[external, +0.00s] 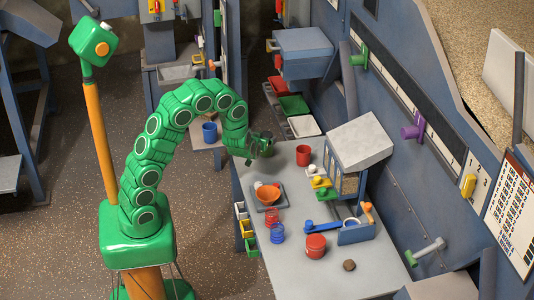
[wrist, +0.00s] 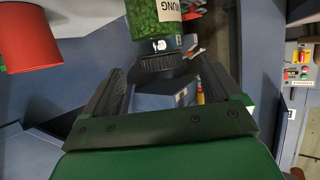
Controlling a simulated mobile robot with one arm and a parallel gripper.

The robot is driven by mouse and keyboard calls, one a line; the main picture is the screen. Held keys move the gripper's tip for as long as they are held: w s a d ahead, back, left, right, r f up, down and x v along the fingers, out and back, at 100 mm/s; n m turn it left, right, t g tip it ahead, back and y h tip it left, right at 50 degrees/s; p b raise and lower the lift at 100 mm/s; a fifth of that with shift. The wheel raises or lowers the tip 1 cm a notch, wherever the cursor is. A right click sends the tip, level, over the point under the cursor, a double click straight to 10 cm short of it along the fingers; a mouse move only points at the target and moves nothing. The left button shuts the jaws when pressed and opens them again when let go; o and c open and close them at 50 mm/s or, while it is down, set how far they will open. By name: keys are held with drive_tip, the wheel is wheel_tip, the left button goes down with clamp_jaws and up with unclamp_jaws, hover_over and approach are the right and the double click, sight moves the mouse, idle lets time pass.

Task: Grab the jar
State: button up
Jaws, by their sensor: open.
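The jar, filled with green bits and bearing a white label, shows at the top of the wrist view (wrist: 155,17), its dark ridged end towards my gripper. In the external view the jar (external: 267,148) is a small dark green shape at the far left corner of the grey table, partly hidden by my gripper (external: 259,147). My gripper is open, and in the wrist view its two dark fingers (wrist: 162,70) point at the jar, one to each side of its dark end. I see no finger clearly touching it. The jar's far end is cut off.
A red cup (external: 303,155) stands right of the jar; it also shows in the wrist view (wrist: 27,38).

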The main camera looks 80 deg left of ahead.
sight(267, 136)
drive_tip(key=shift+f+x, duration=0.15)
drive_tip(key=shift+x, duration=1.4)
drive_tip(key=shift+f+x, duration=0.1)
drive_tip(key=shift+x, duration=1.4)
drive_tip(key=shift+w+a+f, duration=0.1)
drive_tip(key=shift+w+a, duration=0.05)
drive_tip(key=shift+a, duration=0.15)
drive_tip(key=c, duration=1.4)
